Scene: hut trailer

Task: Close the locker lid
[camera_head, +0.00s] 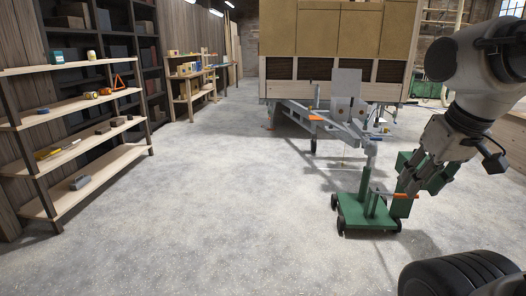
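A light grey upright panel (348,83), which looks like the raised locker lid, stands above the trailer's drawbar (346,128) in the middle distance. Grey parts sit just below the panel; the inside of any locker cannot be made out. My gripper (407,190) hangs at the right, pointing down, lower in the picture than the panel and well apart from it. Its fingers overlap dark green shapes, and I cannot tell whether they are open or hold anything.
A green wheeled trolley (368,213) with an orange handle stands below the drawbar's near end, beside my gripper in the picture. The trailer (338,30) fills the back. Wooden shelves (88,157) line the left; the concrete floor (215,190) between is clear.

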